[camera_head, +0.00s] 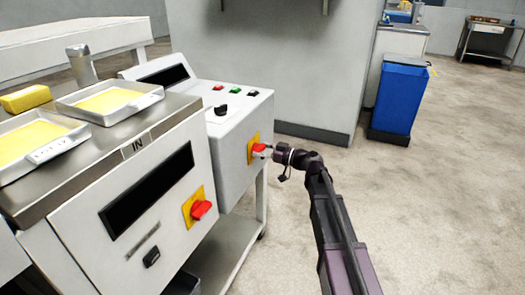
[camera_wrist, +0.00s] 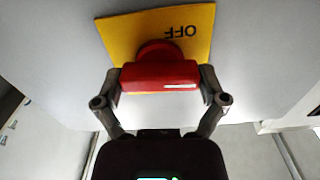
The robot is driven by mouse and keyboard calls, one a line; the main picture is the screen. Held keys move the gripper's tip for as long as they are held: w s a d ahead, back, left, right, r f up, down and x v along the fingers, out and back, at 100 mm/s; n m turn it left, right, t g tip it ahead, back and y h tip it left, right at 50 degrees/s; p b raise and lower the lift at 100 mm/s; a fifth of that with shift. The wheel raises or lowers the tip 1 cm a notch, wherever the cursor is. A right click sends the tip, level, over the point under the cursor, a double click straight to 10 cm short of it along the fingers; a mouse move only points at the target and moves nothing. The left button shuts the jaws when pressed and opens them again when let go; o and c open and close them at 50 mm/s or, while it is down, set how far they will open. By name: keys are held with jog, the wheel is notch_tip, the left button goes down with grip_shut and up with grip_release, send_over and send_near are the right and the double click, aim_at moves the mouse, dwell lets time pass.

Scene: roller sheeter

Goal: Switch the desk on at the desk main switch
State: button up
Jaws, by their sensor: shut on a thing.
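The desk main switch is a red rotary handle (camera_head: 259,147) on a yellow plate (camera_head: 252,157), on the side of the grey control desk (camera_head: 230,160). In the wrist view the red handle (camera_wrist: 158,75) lies crosswise, with a white mark toward its right end. The yellow plate (camera_wrist: 125,35) carries the word OFF, upside down, above the handle. My gripper (camera_head: 268,151) reaches the switch from the right. In the wrist view my gripper (camera_wrist: 160,84) has one finger at each end of the handle and is shut on it.
A second red switch (camera_head: 201,208) on a yellow plate sits on the nearer machine marked IN. Trays of yellow dough (camera_head: 108,101) stand on its top. The desk top has small buttons and a black knob (camera_head: 221,110). A blue bin (camera_head: 400,97) stands behind. Floor at right is clear.

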jog(key=m, duration=0.4)
jog(key=shift+a, duration=0.15)
jog(key=m, duration=0.9)
jog(key=shift+s, duration=0.1)
jog(key=shift+f+m, duration=0.1)
jog(key=shift+m, duration=2)
jog(key=o, duration=0.8)
jog(key=shift+d, duration=0.25)
jog(key=v, duration=1.1)
jog(key=shift+d, duration=0.3)
